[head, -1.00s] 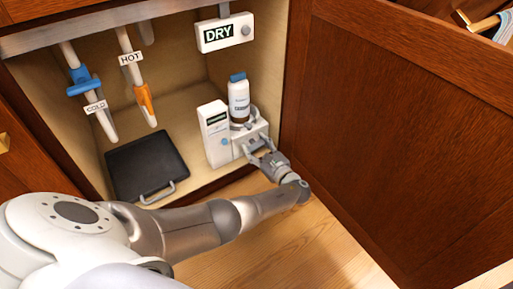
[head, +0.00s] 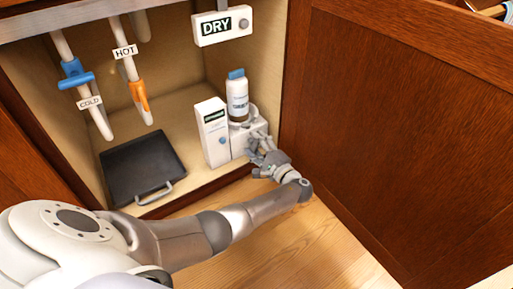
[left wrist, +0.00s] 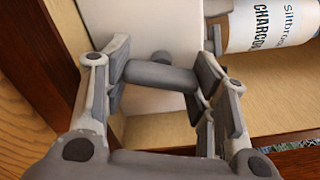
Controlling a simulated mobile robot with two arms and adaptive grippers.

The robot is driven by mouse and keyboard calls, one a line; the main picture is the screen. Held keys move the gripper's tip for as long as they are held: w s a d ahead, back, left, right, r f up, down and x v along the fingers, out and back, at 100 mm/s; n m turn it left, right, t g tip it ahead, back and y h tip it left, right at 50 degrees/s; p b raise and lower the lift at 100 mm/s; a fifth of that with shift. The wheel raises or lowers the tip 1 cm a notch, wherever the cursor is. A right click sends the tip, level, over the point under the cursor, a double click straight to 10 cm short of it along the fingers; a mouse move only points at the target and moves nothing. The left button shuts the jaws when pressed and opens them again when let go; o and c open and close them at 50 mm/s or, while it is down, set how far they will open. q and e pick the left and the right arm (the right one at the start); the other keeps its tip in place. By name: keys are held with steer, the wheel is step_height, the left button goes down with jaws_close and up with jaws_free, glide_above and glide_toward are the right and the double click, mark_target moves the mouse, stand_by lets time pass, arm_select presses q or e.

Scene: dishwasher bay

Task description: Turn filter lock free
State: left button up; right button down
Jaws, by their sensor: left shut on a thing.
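The filter unit (head: 243,127) is a pale grey housing on the cabinet floor at the right, with a white bottle (head: 237,97) with a blue cap standing in its top. My left gripper (head: 259,148) is at the front of the housing. In the left wrist view, the two fingers of my left gripper (left wrist: 160,78) are shut on a grey bar-shaped lock handle (left wrist: 160,76), one finger at each end. The handle stands out from the white housing face. In the head view my fingers mostly hide the handle. My right gripper is not in view.
A white box (head: 213,133) with a dark label stands just left of the filter unit. A black tray (head: 140,165) lies farther left. Pipes with a blue valve (head: 76,75) and orange valve (head: 139,96) hang above. The open wooden door (head: 390,120) stands close at the right.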

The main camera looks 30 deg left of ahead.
arm_select(q)
steer(key=shift+n+b, duration=0.75)
steer(key=shift+n, duration=1.55)
steer(key=o, duration=1)
steer(key=shift+o, duration=0.2)
steer(key=shift+r, duration=0.1)
steer(key=v, duration=0.7)
steer(key=shift+d, duration=0.35)
steer(key=shift+s, duration=0.1)
